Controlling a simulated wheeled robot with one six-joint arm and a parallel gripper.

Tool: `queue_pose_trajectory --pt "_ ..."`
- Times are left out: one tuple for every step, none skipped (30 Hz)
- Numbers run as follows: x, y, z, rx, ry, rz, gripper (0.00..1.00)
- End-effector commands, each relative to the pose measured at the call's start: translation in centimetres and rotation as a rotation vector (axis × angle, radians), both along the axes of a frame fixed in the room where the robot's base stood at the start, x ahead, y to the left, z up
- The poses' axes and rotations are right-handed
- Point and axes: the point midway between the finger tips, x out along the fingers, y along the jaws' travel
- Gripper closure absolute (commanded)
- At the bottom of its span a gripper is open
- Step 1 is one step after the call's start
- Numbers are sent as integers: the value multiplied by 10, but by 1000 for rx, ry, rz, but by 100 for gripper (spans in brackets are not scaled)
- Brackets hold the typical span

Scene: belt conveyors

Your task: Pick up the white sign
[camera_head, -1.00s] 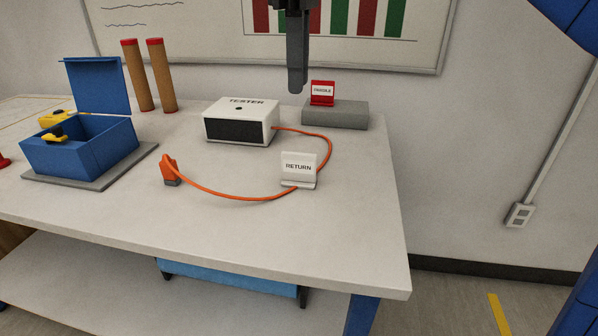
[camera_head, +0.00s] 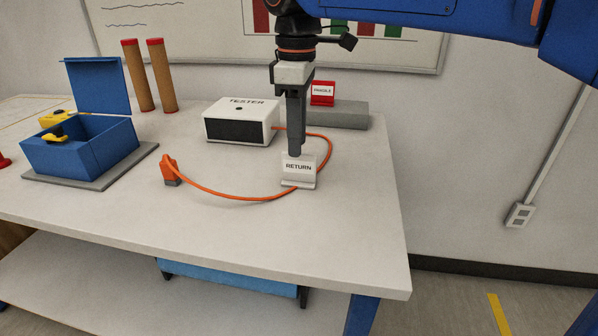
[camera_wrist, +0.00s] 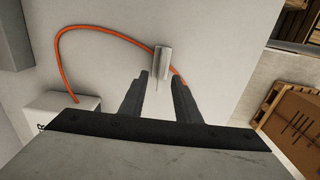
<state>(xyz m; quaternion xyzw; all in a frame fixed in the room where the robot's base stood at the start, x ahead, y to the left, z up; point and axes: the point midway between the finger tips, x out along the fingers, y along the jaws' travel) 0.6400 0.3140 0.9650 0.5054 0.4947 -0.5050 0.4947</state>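The white sign (camera_head: 299,174), lettered "RETURN", stands upright on the table in the head view, to the right of the middle. In the wrist view the sign (camera_wrist: 161,62) shows from above as a narrow white shape just beyond the fingertips. My gripper (camera_head: 295,152) points down right above the sign's top edge. In the wrist view my gripper (camera_wrist: 163,78) is open, with a gap between its two dark fingers and nothing held. The sign lies in line with that gap. I cannot tell whether a fingertip touches the sign.
A red "FRAGILE" sign (camera_head: 322,93) stands on a grey block (camera_head: 345,115) behind. A blue open box (camera_head: 80,150) is at left. The table front is clear.

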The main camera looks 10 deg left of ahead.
Motion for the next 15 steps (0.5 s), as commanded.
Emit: queue_pose_trajectory --pt "-1 -1 -4 -1 1 0 70" --pt "-1 -2 -8 -2 1 0 70" --pt "-2 -3 -13 -2 2 0 70" --pt "-2 -3 -17 -2 1 0 70" --pt "-2 -4 -22 -2 2 0 70" --pt "-3 -5 -27 -2 2 0 70" --pt "-3 -5 -31 -2 1 0 70" --pt "-2 -5 -35 -1 1 0 70" --pt "-2 -5 -39 -2 2 0 70" --pt "-2 -5 -42 -2 1 0 70" --pt "-2 -4 -44 -1 1 0 70" --pt "-2 -4 -47 -1 1 0 70" --pt "-2 -4 -48 -1 1 0 70" --pt "-2 -4 -49 -1 1 0 70" --pt "-2 -4 -50 0 0 0 70"
